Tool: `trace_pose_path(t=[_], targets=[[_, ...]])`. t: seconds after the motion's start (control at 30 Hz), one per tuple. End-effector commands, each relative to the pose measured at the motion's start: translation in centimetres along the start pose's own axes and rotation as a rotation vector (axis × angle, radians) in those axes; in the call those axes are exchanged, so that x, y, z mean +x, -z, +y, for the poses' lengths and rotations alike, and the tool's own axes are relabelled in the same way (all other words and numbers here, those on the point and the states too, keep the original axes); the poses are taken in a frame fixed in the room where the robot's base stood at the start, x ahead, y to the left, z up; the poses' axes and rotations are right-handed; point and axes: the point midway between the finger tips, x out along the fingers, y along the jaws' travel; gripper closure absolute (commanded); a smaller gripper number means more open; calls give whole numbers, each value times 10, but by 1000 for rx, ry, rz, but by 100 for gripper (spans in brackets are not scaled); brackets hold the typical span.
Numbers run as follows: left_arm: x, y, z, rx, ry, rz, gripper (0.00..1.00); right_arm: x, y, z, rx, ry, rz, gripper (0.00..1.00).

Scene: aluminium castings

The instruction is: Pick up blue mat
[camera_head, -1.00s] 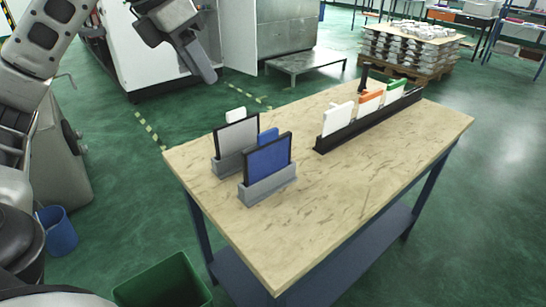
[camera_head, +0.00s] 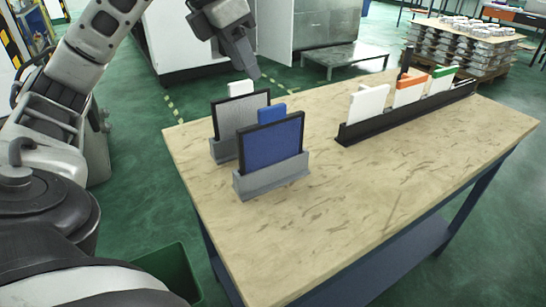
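The blue mat (camera_head: 271,144) is a flat blue panel with a black frame. It stands upright in a grey holder (camera_head: 270,177) near the left end of the wooden table. My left gripper (camera_head: 246,66) hangs above the table's far left edge, above and behind the blue mat and apart from it. Its fingers look close together, but I cannot make out a gap. My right gripper is not in view.
A grey framed panel (camera_head: 240,123) stands in a second holder just behind. A black rack (camera_head: 405,113) holds white, orange and green pieces farther right. The table's (camera_head: 380,210) front half is clear. A green bin (camera_head: 172,270) stands below left.

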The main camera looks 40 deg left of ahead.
Motion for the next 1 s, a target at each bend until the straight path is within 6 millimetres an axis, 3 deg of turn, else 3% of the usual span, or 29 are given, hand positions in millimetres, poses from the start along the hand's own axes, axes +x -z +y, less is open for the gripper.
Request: trace_pose_path(t=[0.2,0.4,0.67,1.0], targets=[[49,2,-1,0,2,6,62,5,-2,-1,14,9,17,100],[84,0,-1,1,2,3,62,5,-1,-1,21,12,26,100],[103,0,-2,1,2,2,62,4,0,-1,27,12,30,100],[146,-2,-6,1,2,1,62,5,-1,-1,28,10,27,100]])
